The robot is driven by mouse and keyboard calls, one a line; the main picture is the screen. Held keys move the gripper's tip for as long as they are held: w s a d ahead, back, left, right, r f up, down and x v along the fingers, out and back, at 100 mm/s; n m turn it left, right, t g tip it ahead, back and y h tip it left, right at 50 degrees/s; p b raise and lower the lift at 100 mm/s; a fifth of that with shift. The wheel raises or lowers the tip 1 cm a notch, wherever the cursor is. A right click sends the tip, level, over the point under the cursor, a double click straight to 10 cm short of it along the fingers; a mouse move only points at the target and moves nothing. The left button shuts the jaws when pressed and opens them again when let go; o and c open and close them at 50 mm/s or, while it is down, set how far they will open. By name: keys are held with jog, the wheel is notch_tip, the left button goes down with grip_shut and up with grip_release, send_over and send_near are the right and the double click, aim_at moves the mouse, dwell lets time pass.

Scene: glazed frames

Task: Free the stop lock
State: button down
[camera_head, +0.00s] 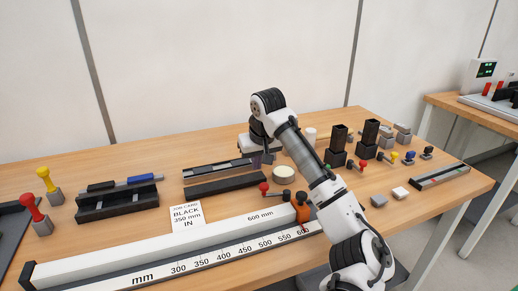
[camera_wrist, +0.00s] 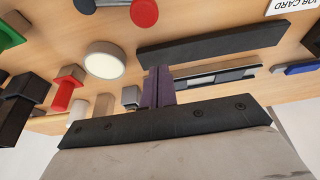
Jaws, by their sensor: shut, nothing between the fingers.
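An orange-brown stop (camera_head: 302,210) sits on the long white rail (camera_head: 180,246) near the 600 mark of its scale. A red knob (camera_head: 263,187) on a dark bar lies just left of and behind the stop. It looks like the stop's lock lever, but I cannot tell how it joins the stop. The red knob also shows at the top edge of the wrist view (camera_wrist: 145,12). My gripper (camera_head: 263,158) has purple fingers, shut and empty. It is behind the red knob, apart from it, above the bench by the dark bars. The fingers show in the wrist view (camera_wrist: 157,88).
A round cream disc (camera_head: 283,173) stands near the red knob. A black bar (camera_head: 225,185) and a slotted rack (camera_head: 218,167) lie left of my gripper. The job card (camera_head: 186,215) reads BLACK 350 mm IN. Black posts (camera_head: 337,145) and small coloured knobs stand right of my arm.

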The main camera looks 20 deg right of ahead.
aim_at(261, 185)
jog(key=shift+x, duration=0.95)
jog(key=shift+s+f+p, duration=0.1)
jog(key=shift+f+p, duration=0.3)
jog(key=shift+s+p, duration=0.45)
jog(key=shift+s, duration=1.25)
jog(key=shift+s+a+n+y+p, duration=0.3)
jog(key=shift+s+n, duration=0.2)
jog(key=shift+n, duration=0.4)
jog(key=shift+s+n, duration=0.5)
jog(key=shift+n, duration=0.3)
jog(key=shift+w+p, duration=0.1)
jog(key=shift+p, duration=0.2)
